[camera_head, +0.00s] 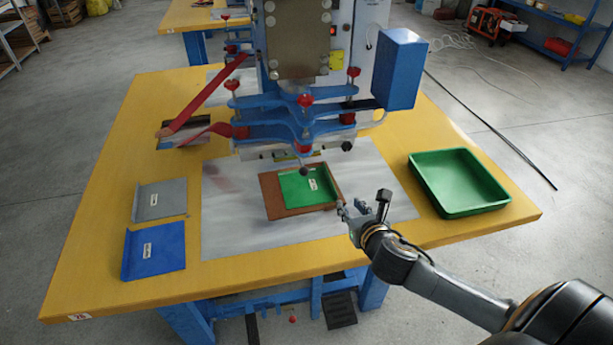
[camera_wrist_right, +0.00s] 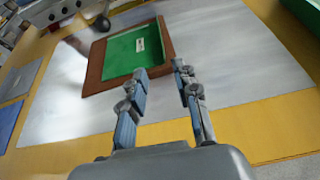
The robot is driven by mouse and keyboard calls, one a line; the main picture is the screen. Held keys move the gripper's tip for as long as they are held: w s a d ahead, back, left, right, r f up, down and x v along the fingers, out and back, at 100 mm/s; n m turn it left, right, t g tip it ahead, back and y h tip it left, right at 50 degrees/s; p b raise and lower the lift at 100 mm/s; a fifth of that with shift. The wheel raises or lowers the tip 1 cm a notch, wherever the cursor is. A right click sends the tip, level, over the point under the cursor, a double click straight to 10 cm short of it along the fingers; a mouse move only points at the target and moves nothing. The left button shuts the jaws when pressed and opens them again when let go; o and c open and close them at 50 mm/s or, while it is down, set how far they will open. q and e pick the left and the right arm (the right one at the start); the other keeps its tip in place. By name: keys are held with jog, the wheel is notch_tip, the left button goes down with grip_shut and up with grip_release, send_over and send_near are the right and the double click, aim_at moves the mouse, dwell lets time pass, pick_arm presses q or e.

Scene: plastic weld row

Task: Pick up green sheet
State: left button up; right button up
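The green sheet (camera_head: 306,187) with a small white label lies on a brown board (camera_head: 270,196) under the press. It also shows in the right wrist view (camera_wrist_right: 121,54) on the brown board (camera_wrist_right: 95,80). My right gripper (camera_head: 342,208) is just right of the board's near right corner. In the right wrist view the gripper (camera_wrist_right: 160,75) has its two fingers apart with nothing between them, and the left fingertip is close to the sheet's near edge; I cannot tell whether it touches. My left gripper is not in view.
The blue press (camera_head: 290,115) stands directly behind and above the board. A green tray (camera_head: 463,209) is at the right of the yellow table (camera_head: 270,265). A grey sheet (camera_head: 160,199) and a blue sheet (camera_head: 153,250) lie at the left. The metal plate around the board is bare.

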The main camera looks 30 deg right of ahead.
aim_at(334, 187)
jog(key=x, duration=0.2)
jog(key=shift+w+d, duration=0.1)
jog(key=shift+w, duration=0.25)
jog(key=x, duration=0.5)
jog(key=shift+w+d+f+b, duration=0.1)
jog(key=shift+w+f+b, duration=0.2)
jog(key=shift+w, duration=0.15)
jog(key=x, duration=0.4)
jog(key=shift+w+d+f, duration=0.1)
jog(key=shift+w+f, duration=0.15)
jog(key=shift+f, duration=0.1)
jog(key=shift+c, duration=0.7)
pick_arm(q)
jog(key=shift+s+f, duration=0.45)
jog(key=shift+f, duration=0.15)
pick_arm(e)
grip_shut()
